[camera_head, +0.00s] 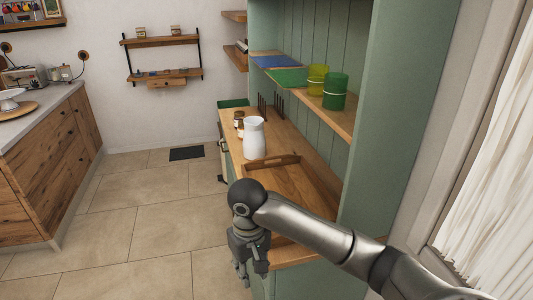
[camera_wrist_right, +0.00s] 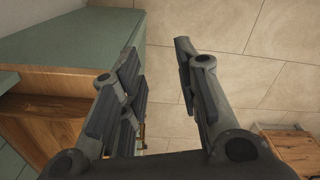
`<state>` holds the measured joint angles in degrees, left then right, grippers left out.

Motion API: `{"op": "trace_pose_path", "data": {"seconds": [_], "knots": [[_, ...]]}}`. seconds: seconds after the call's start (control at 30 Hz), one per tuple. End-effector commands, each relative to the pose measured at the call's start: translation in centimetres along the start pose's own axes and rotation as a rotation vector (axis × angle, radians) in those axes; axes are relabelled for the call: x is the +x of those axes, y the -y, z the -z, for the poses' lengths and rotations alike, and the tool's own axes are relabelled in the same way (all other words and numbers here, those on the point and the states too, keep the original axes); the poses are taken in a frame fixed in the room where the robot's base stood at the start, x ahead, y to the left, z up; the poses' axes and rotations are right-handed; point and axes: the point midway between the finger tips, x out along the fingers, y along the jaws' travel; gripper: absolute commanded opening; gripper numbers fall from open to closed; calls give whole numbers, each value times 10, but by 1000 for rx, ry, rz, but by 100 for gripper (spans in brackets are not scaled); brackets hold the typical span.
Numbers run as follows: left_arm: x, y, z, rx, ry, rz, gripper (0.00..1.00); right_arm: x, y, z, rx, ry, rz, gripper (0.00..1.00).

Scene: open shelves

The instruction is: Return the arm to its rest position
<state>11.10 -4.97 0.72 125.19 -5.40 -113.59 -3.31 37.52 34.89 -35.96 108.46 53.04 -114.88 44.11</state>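My right arm comes in from the lower right in the head view. Its gripper (camera_head: 245,262) hangs pointing down in front of the green cabinet's wooden counter, with tile floor behind it. In the right wrist view the two fingers of my right gripper (camera_wrist_right: 162,90) stand apart with nothing between them but floor. My left arm and gripper are not in view.
A wooden tray (camera_head: 273,164) and a white jug (camera_head: 254,138) stand on the counter (camera_head: 234,150). Yellow and green cups (camera_head: 335,92) stand on the shelf (camera_head: 345,124) above. A wooden cabinet (camera_head: 48,165) is at left. Floor between is open.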

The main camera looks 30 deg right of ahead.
Motion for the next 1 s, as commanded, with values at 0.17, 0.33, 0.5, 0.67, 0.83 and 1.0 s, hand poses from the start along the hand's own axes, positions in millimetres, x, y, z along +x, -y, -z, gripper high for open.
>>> {"op": "trace_pose_path", "data": {"seconds": [0.17, 0.33, 0.5, 0.67, 0.83, 1.0], "knots": [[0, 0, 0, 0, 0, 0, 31, 0, 0, 0, 0, 0, 0, 30], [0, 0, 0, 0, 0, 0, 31, 0, 0, 0, 0, 0, 0, 30], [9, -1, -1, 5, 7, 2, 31, 9, 2, 3, 8, 0, 13, 30], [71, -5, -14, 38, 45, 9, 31, 67, 10, 23, 59, -24, 93, 30], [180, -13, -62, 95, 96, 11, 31, 180, 6, 37, 135, -84, 157, 30], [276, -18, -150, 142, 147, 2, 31, 303, -14, 7, 160, -136, 134, 30]]}}
